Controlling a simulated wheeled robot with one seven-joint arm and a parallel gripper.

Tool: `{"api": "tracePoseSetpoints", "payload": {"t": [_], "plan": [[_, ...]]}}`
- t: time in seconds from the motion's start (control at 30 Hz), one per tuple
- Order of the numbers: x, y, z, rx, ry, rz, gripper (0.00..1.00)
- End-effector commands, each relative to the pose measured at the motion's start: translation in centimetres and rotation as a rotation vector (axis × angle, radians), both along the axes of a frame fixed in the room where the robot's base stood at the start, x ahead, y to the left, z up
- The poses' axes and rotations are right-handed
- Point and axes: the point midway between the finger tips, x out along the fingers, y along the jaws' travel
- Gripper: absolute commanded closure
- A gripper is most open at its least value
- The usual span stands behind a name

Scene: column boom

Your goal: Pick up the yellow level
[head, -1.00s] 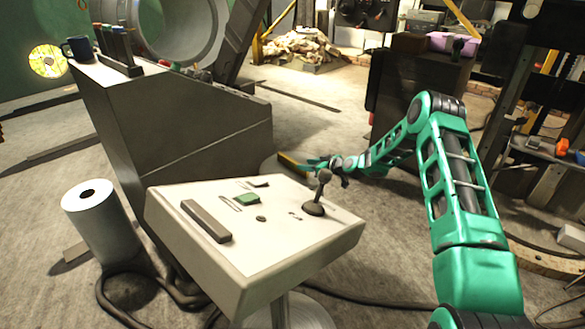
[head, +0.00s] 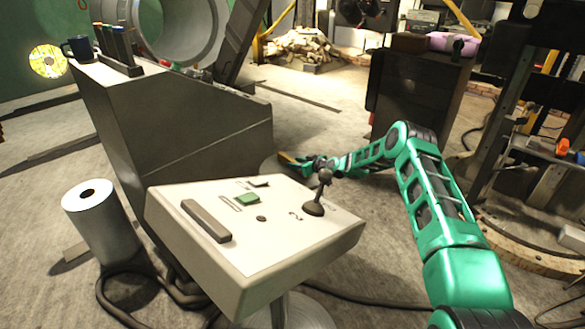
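A small yellow strip, likely the level (head: 287,158), shows just behind the back edge of the white console. It seems to lie on a grey round surface (head: 269,166) that is mostly hidden by the console. My green arm reaches in from the right, and my gripper (head: 297,163) is right at the yellow strip. The fingers are small and dark here and partly hidden by the console's edge. I cannot tell whether they touch the level or whether they are open or shut.
The white console (head: 285,250) with a joystick (head: 317,195) stands in front of the gripper. A dark grey cabinet (head: 185,130) is at left, a dark drawer unit (head: 420,95) at right behind my arm. A white roll (head: 98,220) stands at lower left.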

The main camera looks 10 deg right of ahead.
Motion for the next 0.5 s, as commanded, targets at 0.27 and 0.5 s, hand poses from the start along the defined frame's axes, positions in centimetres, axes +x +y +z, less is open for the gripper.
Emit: {"api": "tracePoseSetpoints", "payload": {"t": [0.27,0.5], "plan": [[1.6,1.0,-0.8,0.001,0.000,0.000,0.61],[1.6,1.0,-0.8,0.000,0.000,0.000,0.63]]}}
